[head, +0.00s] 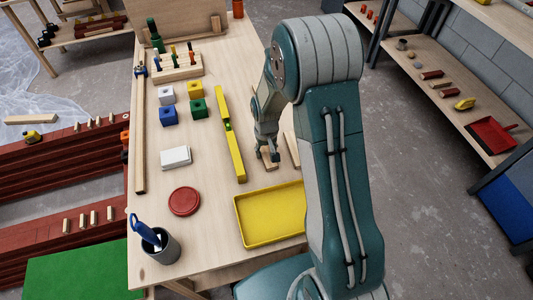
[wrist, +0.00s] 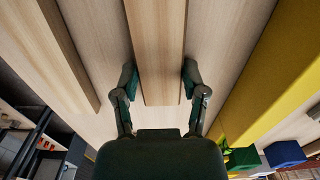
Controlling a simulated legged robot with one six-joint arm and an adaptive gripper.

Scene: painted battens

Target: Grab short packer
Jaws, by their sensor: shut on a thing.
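A plain light-wood packer (wrist: 157,50) lies between the two fingers of my gripper (wrist: 160,82) in the wrist view, with a finger against each long side. Its far end runs out of that view, so its full length is hidden there. In the head view my gripper (head: 267,154) points down at the workbench, and a little of the packer (head: 269,166) shows beneath it. The gripper is shut on the packer. I cannot tell whether the packer touches the bench top. A second light-wood piece (wrist: 50,45) lies apart to the left in the wrist view.
A yellow spirit level (head: 230,135) lies just left of my gripper on the workbench (head: 215,222). A yellow tray (head: 271,217) is in front. Coloured blocks (head: 197,108), a white block (head: 175,157), a red disc (head: 184,201) and a grey cup (head: 161,248) stand further left.

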